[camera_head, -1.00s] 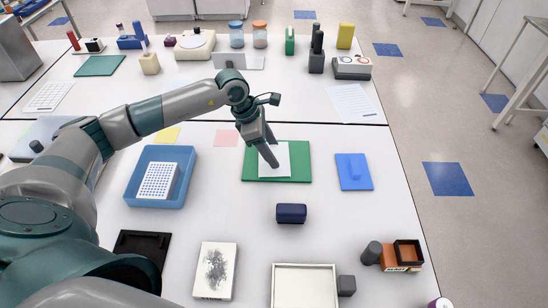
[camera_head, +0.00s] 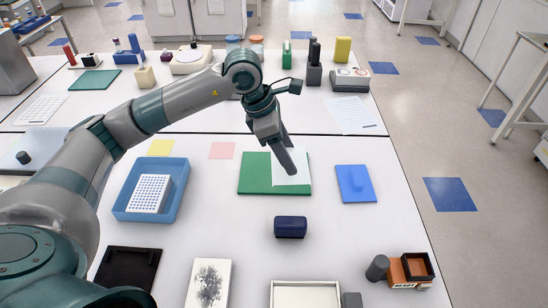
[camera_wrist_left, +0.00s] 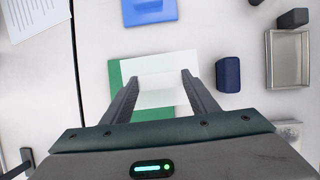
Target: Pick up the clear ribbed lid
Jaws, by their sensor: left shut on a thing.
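The lid (camera_head: 297,178) looks like a pale, whitish flat piece in the head view, over the right part of a green mat (camera_head: 251,178). My left gripper (camera_head: 289,168) reaches down onto it from the upper left and partly covers it. In the left wrist view the two fingers of my left gripper (camera_wrist_left: 160,77) stand well apart, with the pale, see-through lid (camera_wrist_left: 158,85) between them and the green mat (camera_wrist_left: 116,78) behind. The gripper is shut on the lid across its width. The ribs are too faint to make out. My right gripper is out of view.
A blue tub with a white rack (camera_head: 150,194) stands left of the mat. A blue flat piece (camera_head: 355,184) lies to the right, a dark blue box (camera_head: 290,227) in front. A pale tray (camera_head: 305,293) sits at the front edge. Bare table lies between them.

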